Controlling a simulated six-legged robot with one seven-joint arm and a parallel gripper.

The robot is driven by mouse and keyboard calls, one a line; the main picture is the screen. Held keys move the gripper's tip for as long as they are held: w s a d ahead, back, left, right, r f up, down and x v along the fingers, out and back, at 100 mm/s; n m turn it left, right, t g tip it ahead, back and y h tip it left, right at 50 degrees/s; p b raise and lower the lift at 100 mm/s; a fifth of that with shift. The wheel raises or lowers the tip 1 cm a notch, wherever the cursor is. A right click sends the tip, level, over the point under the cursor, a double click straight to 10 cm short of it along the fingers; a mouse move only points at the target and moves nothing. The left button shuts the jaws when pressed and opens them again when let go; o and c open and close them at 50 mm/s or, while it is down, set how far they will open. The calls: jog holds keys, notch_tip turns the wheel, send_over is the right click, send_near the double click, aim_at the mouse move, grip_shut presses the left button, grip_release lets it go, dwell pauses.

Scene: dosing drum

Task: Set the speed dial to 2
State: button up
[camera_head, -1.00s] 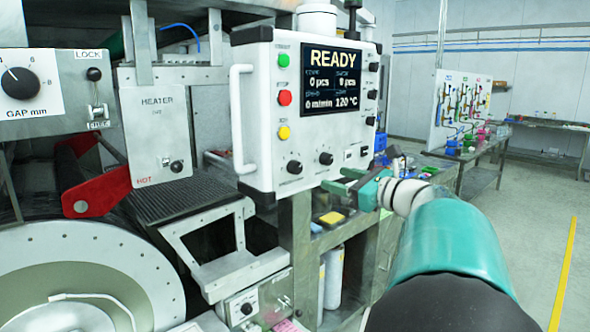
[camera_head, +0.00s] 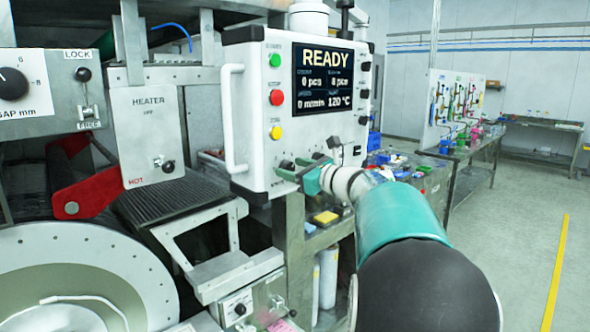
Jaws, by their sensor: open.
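The white control panel (camera_head: 262,110) stands in the middle, with a screen (camera_head: 323,78) that reads READY, 0 m/min and 120 °C. Two small black dials sit along its lower face, a left dial (camera_head: 286,165) and a right dial (camera_head: 318,156). Their labels are too small to read, so I cannot tell which is the speed dial or where it points. My wrist partly covers the area under the right dial.
Green, red and yellow buttons (camera_head: 276,97) line the panel's left side, beside a white handle (camera_head: 233,120). A heater box (camera_head: 148,130) marked HOT and a large drum (camera_head: 75,280) stand at left. Open floor (camera_head: 530,230) lies at right.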

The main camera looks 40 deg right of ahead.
jog(key=c, duration=1)
